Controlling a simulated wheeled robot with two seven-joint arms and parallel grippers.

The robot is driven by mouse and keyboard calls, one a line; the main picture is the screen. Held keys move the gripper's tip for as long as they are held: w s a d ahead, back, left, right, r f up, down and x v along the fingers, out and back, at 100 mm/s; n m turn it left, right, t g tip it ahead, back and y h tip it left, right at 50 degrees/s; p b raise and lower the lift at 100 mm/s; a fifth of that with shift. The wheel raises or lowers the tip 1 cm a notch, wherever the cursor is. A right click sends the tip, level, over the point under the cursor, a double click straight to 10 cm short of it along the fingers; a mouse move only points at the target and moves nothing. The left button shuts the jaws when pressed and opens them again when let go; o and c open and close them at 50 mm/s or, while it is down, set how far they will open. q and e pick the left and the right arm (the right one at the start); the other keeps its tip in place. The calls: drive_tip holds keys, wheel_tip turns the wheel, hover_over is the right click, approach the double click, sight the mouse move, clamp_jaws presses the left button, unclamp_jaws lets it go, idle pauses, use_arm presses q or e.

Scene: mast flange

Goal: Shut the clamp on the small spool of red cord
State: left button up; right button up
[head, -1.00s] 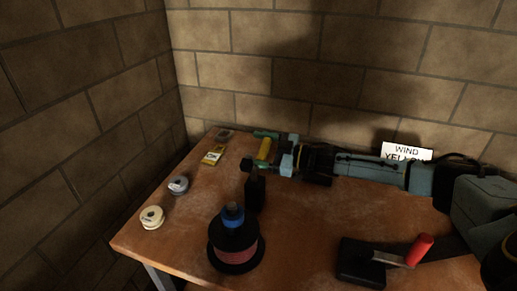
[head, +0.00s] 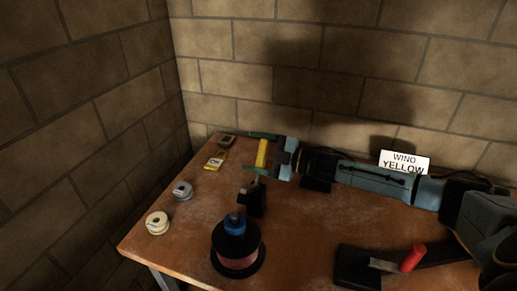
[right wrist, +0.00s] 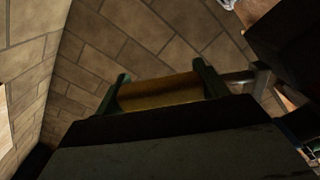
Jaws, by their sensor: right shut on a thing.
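A black spool (head: 238,262) with a band of dull red cord and a blue top stands upright near the table's front. To its right lies a black clamp-like fixture (head: 352,267) with a metal lever and red handle (head: 413,258). My left gripper is not in view.
A white spool (head: 157,223) and a grey spool (head: 182,190) stand at the left edge. A small yellow labelled item (head: 216,161) and a dark one (head: 227,141) lie behind. A sign reading WIND YELLOW (head: 404,162) stands at the back wall. The table's middle is clear.

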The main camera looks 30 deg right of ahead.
drive_tip(key=s+a+n, duration=0.1)
drive_tip(key=a+r+n+p, duration=0.1)
drive_tip(key=n, duration=0.1)
drive_tip(key=shift+s+r+n, duration=0.25)
drive_tip(key=shift+s+n, duration=0.05)
drive_tip(key=shift+s, duration=0.1)
drive_tip(key=shift+s+a+r+n, duration=0.1)
drive_tip(key=shift+s+a+n, duration=0.4)
drive_tip(key=shift+n, duration=0.45)
drive_tip(key=shift+s+a+r+n, duration=0.1)
drive_tip(key=shift+s+a+n, duration=0.25)
drive_tip(key=shift+a+n, duration=0.45)
drive_tip(key=shift+d+f+n, duration=0.1)
drive_tip(key=shift+d+n, duration=0.05)
drive_tip(key=shift+n, duration=0.1)
drive_tip(key=o, duration=1.4)
drive_tip(key=shift+s, duration=0.1)
drive_tip(key=v, duration=1.3)
drive_tip(key=shift+s+d, duration=0.1)
drive_tip(key=shift+s, duration=0.1)
